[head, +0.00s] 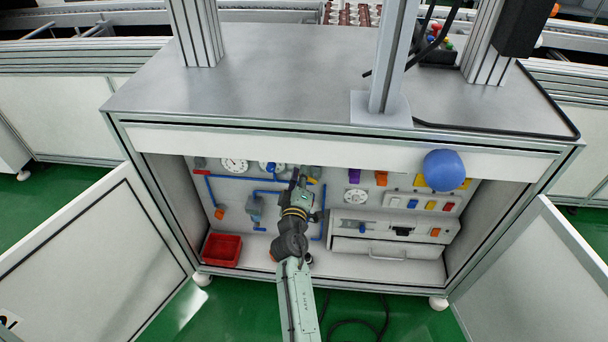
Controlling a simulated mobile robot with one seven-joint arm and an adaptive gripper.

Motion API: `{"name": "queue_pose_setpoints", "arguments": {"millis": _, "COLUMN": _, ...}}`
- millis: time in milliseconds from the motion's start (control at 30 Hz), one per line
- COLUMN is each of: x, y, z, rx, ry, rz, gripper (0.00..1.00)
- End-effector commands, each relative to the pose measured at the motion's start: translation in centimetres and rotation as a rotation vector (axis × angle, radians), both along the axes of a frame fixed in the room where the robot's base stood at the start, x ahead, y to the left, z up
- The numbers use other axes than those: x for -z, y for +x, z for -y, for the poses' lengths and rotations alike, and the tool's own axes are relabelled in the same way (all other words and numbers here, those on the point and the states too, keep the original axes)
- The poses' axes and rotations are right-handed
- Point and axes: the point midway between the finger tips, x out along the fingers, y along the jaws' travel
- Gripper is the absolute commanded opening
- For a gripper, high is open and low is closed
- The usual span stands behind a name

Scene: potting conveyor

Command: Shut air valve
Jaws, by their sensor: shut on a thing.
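My gripper (299,180) reaches into the open cabinet at the back panel, seen from behind in the head view. It is shut on what appears to be the air valve, at the blue pipework. A round gauge with a blue part (270,167) is just to the left.
A red bin (222,250) stands on the cabinet floor at left. A drawer unit (385,249) and switches fill the right. A blue ball (443,170) is at the upper right opening. Open doors (100,265) flank the cabinet, the other at right (545,275).

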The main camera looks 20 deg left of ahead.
Motion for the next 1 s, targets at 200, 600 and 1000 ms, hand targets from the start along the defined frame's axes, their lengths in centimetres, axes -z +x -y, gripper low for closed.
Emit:
{"name": "queue_pose_setpoints", "arguments": {"millis": 200, "x": 0.8, "y": 0.0, "z": -0.4, "rx": 0.000, "ry": -0.194, "rz": 0.058, "gripper": 0.00}}
{"name": "queue_pose_setpoints", "arguments": {"millis": 600, "x": 2.0, "y": -0.1, "z": -0.7, "rx": 0.000, "ry": -0.451, "rz": 0.133, "gripper": 0.00}}
{"name": "queue_pose_setpoints", "arguments": {"millis": 1000, "x": 2.4, "y": -0.1, "z": -0.7, "rx": 0.001, "ry": -0.538, "rz": 0.158, "gripper": 0.00}}
